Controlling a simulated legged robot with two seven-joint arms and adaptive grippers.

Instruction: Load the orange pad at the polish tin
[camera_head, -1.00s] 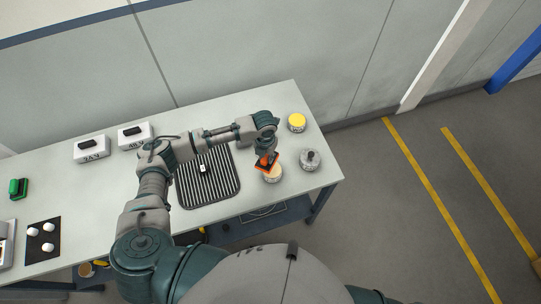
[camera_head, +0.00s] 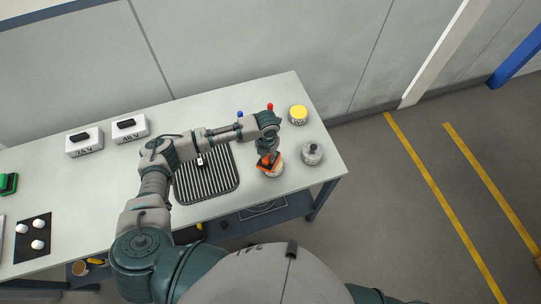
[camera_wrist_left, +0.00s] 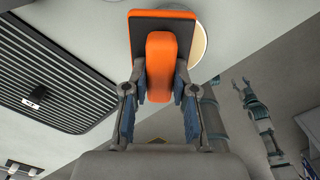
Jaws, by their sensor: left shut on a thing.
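The orange pad (camera_head: 265,163) has an orange grip block and a dark plate edged in orange; it also fills the top middle of the left wrist view (camera_wrist_left: 160,62). My left gripper (camera_head: 270,153) is shut on its grip block, with one finger on each side in the wrist view (camera_wrist_left: 160,80). A round, pale-topped tin (camera_head: 278,172), seemingly the polish tin, stands under and beside the pad, partly hidden by it. Its rim shows behind the pad in the wrist view (camera_wrist_left: 201,45). I cannot tell whether pad and tin touch.
A yellow-topped tin (camera_head: 298,115) and a grey tin with a dark knob (camera_head: 312,153) stand nearby at the table's right end. A dark ribbed mat (camera_head: 208,180) lies left of the pad. Small blue (camera_head: 240,114) and red (camera_head: 270,106) items show behind my arm.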

